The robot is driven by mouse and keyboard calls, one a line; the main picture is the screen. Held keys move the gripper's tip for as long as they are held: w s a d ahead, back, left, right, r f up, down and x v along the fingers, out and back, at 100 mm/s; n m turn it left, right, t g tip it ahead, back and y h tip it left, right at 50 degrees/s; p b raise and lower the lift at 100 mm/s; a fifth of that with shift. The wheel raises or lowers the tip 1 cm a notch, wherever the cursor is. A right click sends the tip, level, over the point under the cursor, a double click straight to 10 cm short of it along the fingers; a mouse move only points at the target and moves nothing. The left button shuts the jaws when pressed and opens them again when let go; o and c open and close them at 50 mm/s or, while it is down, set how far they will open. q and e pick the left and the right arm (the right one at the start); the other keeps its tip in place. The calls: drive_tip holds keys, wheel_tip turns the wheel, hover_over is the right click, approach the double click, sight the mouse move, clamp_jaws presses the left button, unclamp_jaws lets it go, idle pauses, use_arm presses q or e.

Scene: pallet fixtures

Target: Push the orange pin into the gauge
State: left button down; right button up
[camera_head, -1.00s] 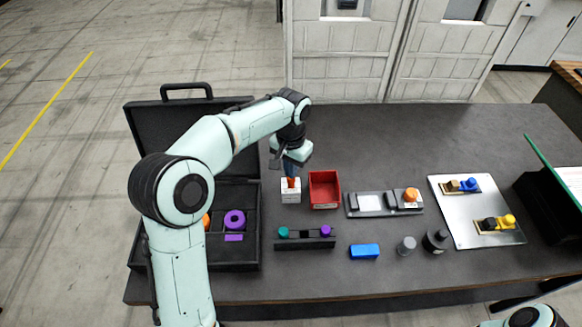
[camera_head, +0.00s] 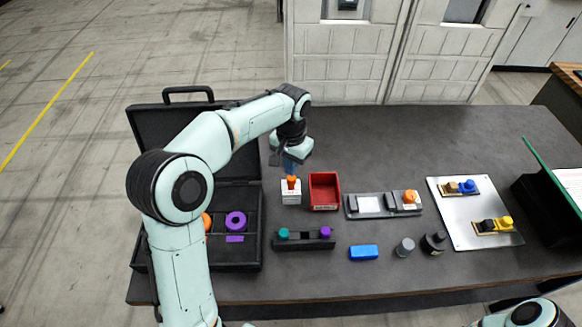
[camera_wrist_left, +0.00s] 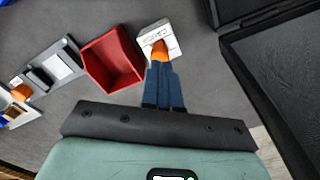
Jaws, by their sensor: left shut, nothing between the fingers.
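The orange pin (camera_head: 292,180) stands upright in the top of the white gauge block (camera_head: 291,197), with its orange head showing above the block. In the left wrist view the pin (camera_wrist_left: 160,49) and the gauge (camera_wrist_left: 174,40) lie just past my fingertips. My left gripper (camera_head: 289,168) is shut and empty, its blue fingers pointing down just above the pin; it also shows in the left wrist view (camera_wrist_left: 161,67). Whether the fingertips touch the pin I cannot tell. How deep the pin sits is hidden inside the block. My right gripper is out of view.
A red bin (camera_head: 324,205) stands close to the right of the gauge. The open black case (camera_head: 252,254) is at the left, and a dark rack (camera_head: 304,244) is in front. Grey fixture (camera_head: 382,213) and silver plate (camera_head: 460,228) lie farther right. The table behind the bin is clear.

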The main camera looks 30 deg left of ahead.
use_arm(q)
wheel_tip(320, 180, up, 4)
drive_tip(key=shift+w+f+p, duration=0.15)
drive_tip(key=shift+f+p, duration=0.05)
drive_tip(key=shift+p, duration=0.5)
drive_tip(key=shift+r, duration=0.2)
drive_tip(key=shift+w+r, duration=0.1)
drive_tip(key=shift+r, duration=0.25)
drive_tip(key=shift+s+r, duration=0.25)
drive_tip(key=shift+r, duration=0.3)
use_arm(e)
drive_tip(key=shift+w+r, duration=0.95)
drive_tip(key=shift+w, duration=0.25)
use_arm(q)
drive_tip(key=shift+w, duration=0.1)
